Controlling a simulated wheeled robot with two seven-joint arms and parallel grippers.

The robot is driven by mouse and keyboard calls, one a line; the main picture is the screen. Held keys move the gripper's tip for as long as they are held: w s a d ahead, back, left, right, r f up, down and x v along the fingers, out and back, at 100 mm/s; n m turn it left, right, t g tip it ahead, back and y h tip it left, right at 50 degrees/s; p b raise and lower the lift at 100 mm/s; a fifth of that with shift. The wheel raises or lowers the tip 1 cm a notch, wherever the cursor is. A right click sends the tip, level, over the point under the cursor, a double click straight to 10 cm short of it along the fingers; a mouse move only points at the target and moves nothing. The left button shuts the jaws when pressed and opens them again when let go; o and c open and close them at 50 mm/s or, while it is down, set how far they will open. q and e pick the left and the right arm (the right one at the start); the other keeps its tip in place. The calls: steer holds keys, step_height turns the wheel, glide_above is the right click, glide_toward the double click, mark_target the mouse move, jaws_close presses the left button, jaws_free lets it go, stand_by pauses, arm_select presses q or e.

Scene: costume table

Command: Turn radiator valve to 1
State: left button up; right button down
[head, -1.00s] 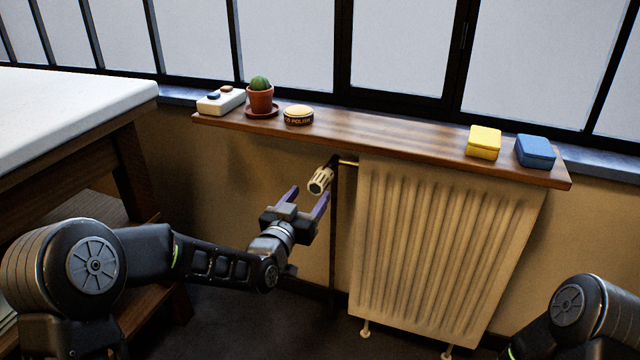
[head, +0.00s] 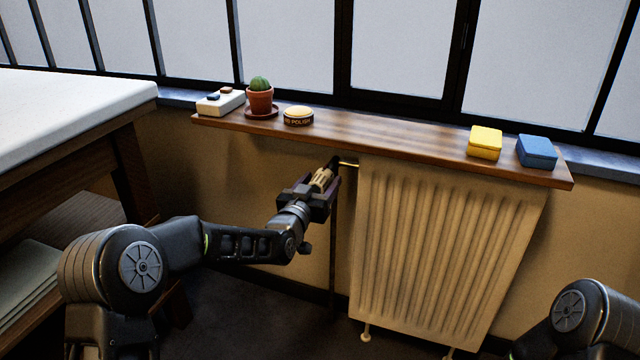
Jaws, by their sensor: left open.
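The radiator valve (head: 321,179) is a cream ribbed knob at the upper left corner of the cream radiator (head: 440,250), on a dark vertical pipe. My left gripper (head: 322,186) is at the valve, its two fingers open on either side of the knob. Whether the fingers touch the knob cannot be told. The gripper hides the knob's front end, so its numbers and setting do not show. My right arm shows at the lower right, but its gripper is out of view.
A wooden shelf (head: 380,142) runs just above the valve and radiator. It holds a white box with buttons (head: 220,102), a potted cactus (head: 260,97), a polish tin (head: 298,116), a yellow box (head: 485,143) and a blue box (head: 537,152). A white-topped table (head: 70,110) stands left.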

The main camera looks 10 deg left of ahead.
arm_select(q)
jaws_close()
stand_by(0.6)
steer(key=n+b, duration=0.2)
steer(key=b, duration=0.1)
steer(key=shift+f+n, duration=0.2)
steer(key=shift+n, duration=0.2)
steer(key=n+b, duration=0.6)
steer(key=shift+n, duration=0.4)
steer(key=shift+r+n+b, duration=0.1)
steer(key=shift+n+b, duration=0.7)
steer(key=shift+n, duration=0.3)
